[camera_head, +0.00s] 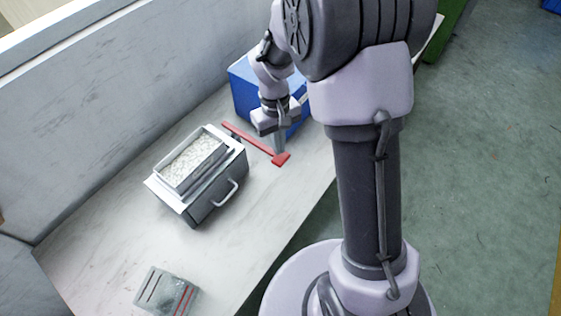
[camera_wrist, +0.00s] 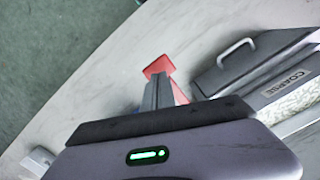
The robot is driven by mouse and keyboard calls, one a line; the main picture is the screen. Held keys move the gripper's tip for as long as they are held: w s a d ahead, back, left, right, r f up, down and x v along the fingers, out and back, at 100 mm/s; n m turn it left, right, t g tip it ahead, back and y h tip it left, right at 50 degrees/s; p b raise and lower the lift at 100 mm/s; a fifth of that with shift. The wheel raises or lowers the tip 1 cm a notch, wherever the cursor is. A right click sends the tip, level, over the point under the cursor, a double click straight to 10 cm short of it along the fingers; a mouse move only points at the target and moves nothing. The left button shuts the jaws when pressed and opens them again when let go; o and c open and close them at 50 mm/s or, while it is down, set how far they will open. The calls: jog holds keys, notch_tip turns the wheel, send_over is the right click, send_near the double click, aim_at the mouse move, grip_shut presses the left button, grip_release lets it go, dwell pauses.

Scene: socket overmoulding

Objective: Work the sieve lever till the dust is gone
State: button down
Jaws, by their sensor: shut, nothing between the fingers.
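The sieve (camera_head: 190,168) is a metal box with a tray full of pale granules on top and a drawer handle at its front. In the wrist view the box (camera_wrist: 255,62) shows at the right, with a label reading COARSE. A red lever (camera_head: 248,141) sticks out from the sieve's far right side and ends in a flat red paddle (camera_wrist: 159,66). My gripper (camera_head: 279,148) is shut and empty, pointing down right beside the lever near its paddle end. The closed fingers also show in the wrist view (camera_wrist: 158,90). I cannot tell whether they touch the lever.
A grey box with red stripes (camera_head: 167,292) lies at the near end of the table (camera_head: 100,245). The table front between that box and the sieve is clear.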

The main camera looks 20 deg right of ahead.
jog(key=shift+f, duration=0.35)
